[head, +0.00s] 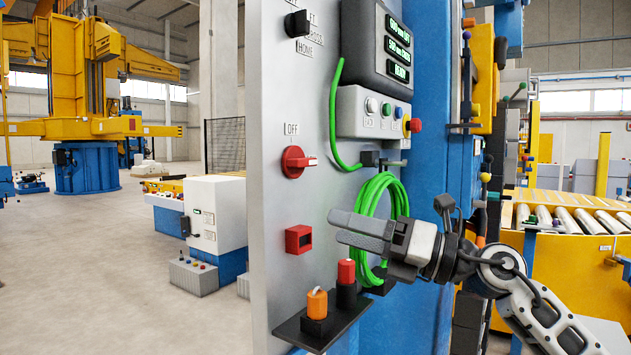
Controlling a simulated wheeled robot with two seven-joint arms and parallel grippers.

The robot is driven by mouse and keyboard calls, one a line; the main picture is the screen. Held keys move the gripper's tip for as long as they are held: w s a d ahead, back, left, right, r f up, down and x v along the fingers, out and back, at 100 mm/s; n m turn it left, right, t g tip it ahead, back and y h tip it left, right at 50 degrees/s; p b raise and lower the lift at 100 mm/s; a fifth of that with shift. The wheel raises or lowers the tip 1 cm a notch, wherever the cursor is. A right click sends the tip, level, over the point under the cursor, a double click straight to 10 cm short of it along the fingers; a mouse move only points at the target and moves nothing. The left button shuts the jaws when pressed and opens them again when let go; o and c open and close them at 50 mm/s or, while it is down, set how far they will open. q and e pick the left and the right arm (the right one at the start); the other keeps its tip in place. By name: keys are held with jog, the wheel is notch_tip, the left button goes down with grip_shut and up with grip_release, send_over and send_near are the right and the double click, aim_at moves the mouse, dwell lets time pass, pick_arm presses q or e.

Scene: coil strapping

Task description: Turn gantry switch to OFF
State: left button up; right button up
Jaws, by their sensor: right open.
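A red rotary switch (294,162) is on the grey panel (275,200), with an OFF label (291,129) above it. Its handle points right, with a pale mark at the right end, not up at OFF. I take it to be the gantry switch; no name is readable on it. My right gripper (337,227) is open and empty, below and to the right of the switch and apart from it. Its fingers point left, in front of a coiled green cable. My left gripper is not in view.
A black selector knob (297,23) is higher on the panel. A red square socket (299,239) is left of my fingertips. A shelf (296,335) below carries an orange-topped plug (317,303) and a red-topped plug (346,272). The green cable (375,190) hangs beside the switch.

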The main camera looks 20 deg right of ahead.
jog(key=d+r+n+t+h, duration=0.25)
jog(key=d+r+h, duration=0.25)
jog(key=d+r, duration=0.35)
jog(key=p, duration=0.5)
send_near(308, 160)
jog(key=shift+n+g, duration=0.25)
jog(key=shift+n, duration=0.2)
jog(key=x, duration=0.7)
jog(key=shift+w+r, duration=0.2)
jog(key=shift+r, duration=0.05)
jog(key=shift+w+a+f, duration=0.1)
jog(key=shift+w+a, duration=0.3)
jog(key=shift+w, duration=0.15)
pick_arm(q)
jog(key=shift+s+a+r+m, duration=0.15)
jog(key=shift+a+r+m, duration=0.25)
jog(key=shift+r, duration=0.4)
pick_arm(e)
jog(key=c, duration=1)
